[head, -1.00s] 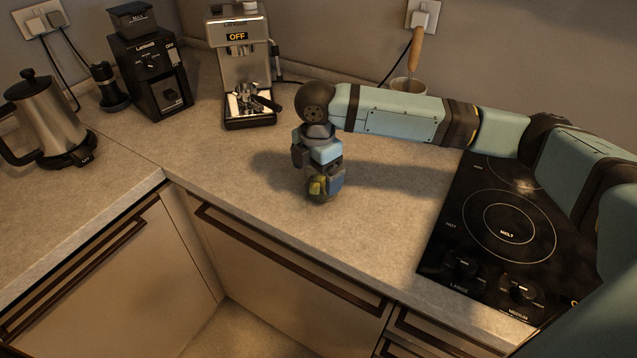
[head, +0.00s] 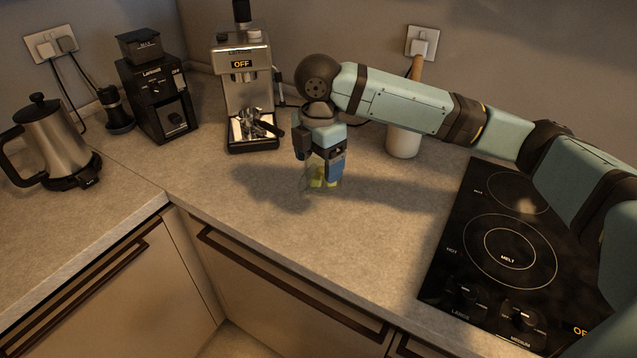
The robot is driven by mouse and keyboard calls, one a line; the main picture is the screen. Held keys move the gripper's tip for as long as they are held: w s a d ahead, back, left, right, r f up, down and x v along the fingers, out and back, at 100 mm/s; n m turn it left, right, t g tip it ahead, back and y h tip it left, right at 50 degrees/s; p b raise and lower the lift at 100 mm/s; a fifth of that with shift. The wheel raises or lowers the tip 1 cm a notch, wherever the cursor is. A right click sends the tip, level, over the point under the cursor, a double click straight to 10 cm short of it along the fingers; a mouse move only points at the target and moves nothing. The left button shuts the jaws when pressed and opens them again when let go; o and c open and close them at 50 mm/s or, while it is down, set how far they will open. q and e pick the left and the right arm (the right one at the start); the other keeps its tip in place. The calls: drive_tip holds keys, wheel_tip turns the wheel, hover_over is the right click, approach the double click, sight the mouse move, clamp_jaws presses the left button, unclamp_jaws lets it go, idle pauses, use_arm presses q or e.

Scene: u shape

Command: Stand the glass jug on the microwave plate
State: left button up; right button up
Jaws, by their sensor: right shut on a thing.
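My right gripper (head: 324,181) points down over the counter in front of the espresso machine. It is shut on a small clear, slightly greenish glass thing, which looks like the glass jug (head: 308,184). The fingers cover much of the jug, so its handle and spout cannot be made out. The jug is about upright; whether its base touches the counter is hard to tell. The microwave plate and the microwave are not in view. My left gripper is not in view.
The espresso machine (head: 246,95) stands behind the gripper, with a grinder (head: 158,100) and kettle (head: 50,140) to the left. A white utensil pot (head: 403,142) stands behind my right arm. A black hob (head: 500,250) lies right. The counter's front middle is clear.

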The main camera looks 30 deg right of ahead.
wheel_tip(320, 180, up, 10)
drive_tip(key=f+m, duration=0.2)
drive_tip(key=m, duration=0.1)
drive_tip(key=w+a+f+m, duration=0.1)
drive_tip(key=f+m, duration=0.2)
drive_tip(key=m, duration=0.1)
drive_tip(key=w+f+m, duration=0.1)
drive_tip(key=f+m, duration=0.2)
drive_tip(key=shift+w+a+f+p, duration=0.15)
drive_tip(key=shift+a+f+p, duration=0.1)
drive_tip(key=shift+p, duration=0.15)
drive_tip(key=f+m, duration=0.6)
drive_tip(key=m, duration=0.1)
drive_tip(key=f+m, duration=0.2)
drive_tip(key=m, duration=0.1)
drive_tip(key=shift+w+a+f, duration=0.25)
drive_tip(key=shift+a+f, duration=0.15)
use_arm(q)
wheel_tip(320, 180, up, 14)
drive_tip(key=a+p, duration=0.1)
drive_tip(key=p, duration=1.3)
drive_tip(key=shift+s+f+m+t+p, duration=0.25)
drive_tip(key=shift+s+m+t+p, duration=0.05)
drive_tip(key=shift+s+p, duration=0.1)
use_arm(e)
drive_tip(key=s+r, duration=1)
drive_tip(key=r, duration=0.1)
drive_tip(key=shift+r, duration=0.15)
